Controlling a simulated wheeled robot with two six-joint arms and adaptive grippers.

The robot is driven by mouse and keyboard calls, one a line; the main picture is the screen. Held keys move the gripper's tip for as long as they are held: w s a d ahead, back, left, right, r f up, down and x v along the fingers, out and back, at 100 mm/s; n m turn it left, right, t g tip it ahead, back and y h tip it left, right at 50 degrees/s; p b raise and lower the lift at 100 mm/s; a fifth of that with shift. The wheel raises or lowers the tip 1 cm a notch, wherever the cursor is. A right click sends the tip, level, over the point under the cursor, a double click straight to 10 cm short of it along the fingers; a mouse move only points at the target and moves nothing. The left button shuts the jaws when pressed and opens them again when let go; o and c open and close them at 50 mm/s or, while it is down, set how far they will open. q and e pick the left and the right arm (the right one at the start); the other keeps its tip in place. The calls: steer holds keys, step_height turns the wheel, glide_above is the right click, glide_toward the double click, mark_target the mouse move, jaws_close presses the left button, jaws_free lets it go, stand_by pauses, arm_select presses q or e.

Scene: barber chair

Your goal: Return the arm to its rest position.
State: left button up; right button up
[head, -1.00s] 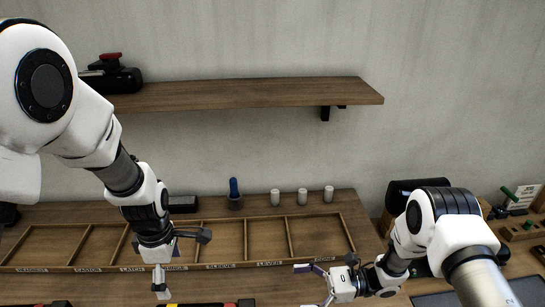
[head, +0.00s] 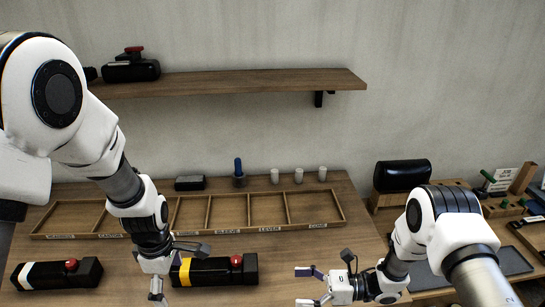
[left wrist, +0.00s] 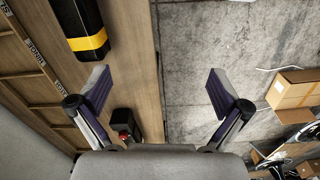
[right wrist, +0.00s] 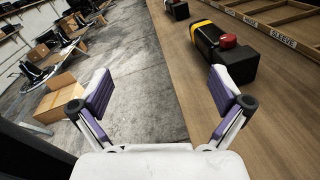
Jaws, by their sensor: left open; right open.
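My left gripper (head: 181,270) hangs low over the bench, partly in front of the black box with a yellow band (head: 222,271). Its fingers are spread and empty in the left wrist view (left wrist: 158,92). My right gripper (head: 307,287) is near the front middle of the bench, right of that box. Its fingers are also spread, with nothing between them in the right wrist view (right wrist: 160,92). Both wrist views look down past the bench edge to the floor.
A black box with a white band (head: 60,274) lies at front left. The divided wooden tray (head: 232,233) spans the bench behind the grippers. A shelf (head: 230,83) hangs above. Dark mats (head: 505,262) lie at right. Bare wood separates the banded box and right gripper.

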steer(key=s+d+f+m+t+h, duration=0.2)
steer(key=d+f+m+t+h, duration=0.25)
steer(key=m, duration=1.05)
steer(key=s+d+f+m+t+h, duration=0.1)
steer(key=s+d+f+m+h, duration=0.45)
steer(key=m, duration=1.05)
arm_select(q)
steer(key=s+a+f+m, duration=0.3)
steer(key=s+f+m, duration=1.4)
steer(key=s+f, duration=0.4)
arm_select(e)
steer(key=s+d+f+m+g+h, duration=0.2)
steer(key=s+d+m+g+h, duration=0.15)
steer(key=s+m, duration=0.5)
steer(key=s+d+f+m+g+h, duration=0.25)
steer(key=s+d+m+h, duration=0.2)
steer(key=s+m, duration=0.45)
arm_select(q)
step_height(320, 180, down, 10)
steer(key=b, duration=1)
steer(key=shift+s+d+f, duration=0.15)
steer(key=shift+s+d, duration=0.05)
arm_select(e)
step_height(320, 180, down, 10)
steer(key=m, duration=0.2)
steer(key=shift+d+r, duration=0.25)
steer(key=shift+d, duration=0.1)
